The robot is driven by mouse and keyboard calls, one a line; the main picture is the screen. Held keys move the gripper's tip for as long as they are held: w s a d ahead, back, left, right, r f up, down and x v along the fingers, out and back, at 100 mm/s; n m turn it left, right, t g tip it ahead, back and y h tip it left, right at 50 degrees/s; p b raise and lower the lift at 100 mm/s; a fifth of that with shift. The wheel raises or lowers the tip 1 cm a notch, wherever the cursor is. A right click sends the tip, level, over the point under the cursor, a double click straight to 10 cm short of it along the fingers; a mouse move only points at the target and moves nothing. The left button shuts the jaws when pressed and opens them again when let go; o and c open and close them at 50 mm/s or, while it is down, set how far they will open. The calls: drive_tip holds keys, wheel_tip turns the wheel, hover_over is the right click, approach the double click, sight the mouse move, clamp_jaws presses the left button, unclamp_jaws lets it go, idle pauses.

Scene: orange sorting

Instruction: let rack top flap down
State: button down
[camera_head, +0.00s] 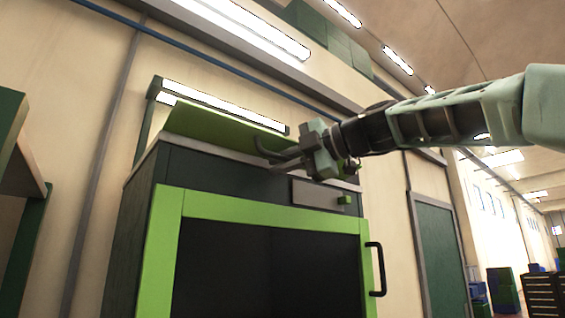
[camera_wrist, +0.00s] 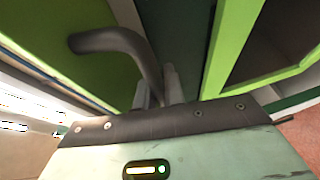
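The rack (camera_head: 268,270) is a dark cabinet with a bright green door frame. Its green top flap (camera_head: 205,130) stands raised at a slant above the cabinet top, and shows at the left in the wrist view (camera_wrist: 60,60). A dark curved handle (camera_wrist: 115,40) on the flap runs down to my gripper; its hook also shows in the head view (camera_head: 262,151). My gripper (camera_head: 280,162) is at the flap's right part, above the cabinet's front edge. In the wrist view, my fingers (camera_wrist: 156,92) are close together on either side of the handle's end, whose contact is partly hidden.
A black door handle (camera_head: 379,270) projects at the cabinet's right. A small grey panel with a green knob (camera_head: 344,200) sits below my gripper. A lit lamp bar (camera_head: 222,106) is behind the flap. A wooden shelf (camera_head: 25,165) stands at the left. Open floor lies far right.

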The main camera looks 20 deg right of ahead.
drive_tip(key=b, duration=0.2)
drive_tip(key=shift+w+f+t+b, duration=0.1)
drive_tip(key=shift+f+t+b, duration=0.2)
drive_tip(key=shift+f+b, duration=0.1)
drive_tip(key=b, duration=0.3)
drive_tip(key=t+y+b, duration=0.1)
drive_tip(key=b, duration=0.2)
drive_tip(key=shift+w+f+n, duration=0.2)
drive_tip(key=shift+f+n, duration=0.1)
drive_tip(key=shift+f, duration=0.1)
drive_tip(key=shift+b, duration=1.1)
drive_tip(key=shift+w+t, duration=0.1)
drive_tip(key=shift+t, duration=0.2)
drive_tip(key=shift+r, duration=0.25)
drive_tip(key=c, duration=1.8)
unclamp_jaws()
drive_tip(key=shift+o, duration=0.2)
drive_tip(key=shift+a+y, duration=0.1)
drive_tip(key=shift+y, duration=0.2)
